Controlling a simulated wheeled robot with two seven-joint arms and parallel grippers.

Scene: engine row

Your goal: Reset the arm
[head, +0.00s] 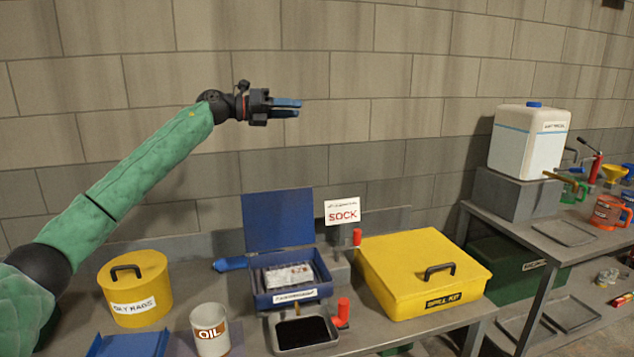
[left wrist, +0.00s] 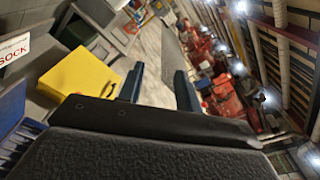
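My left arm (head: 130,175), in a green sleeve, reaches up and to the right in the head view. My left gripper (head: 298,108) is raised well above the bench in front of the block wall, its blue fingers pointing right. In the left wrist view the two fingers (left wrist: 160,72) stand apart with only distant floor showing between them, so it is open and empty. It touches nothing. My right arm and gripper do not show.
A white jug (head: 529,142) stands at right. Air around the gripper is clear.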

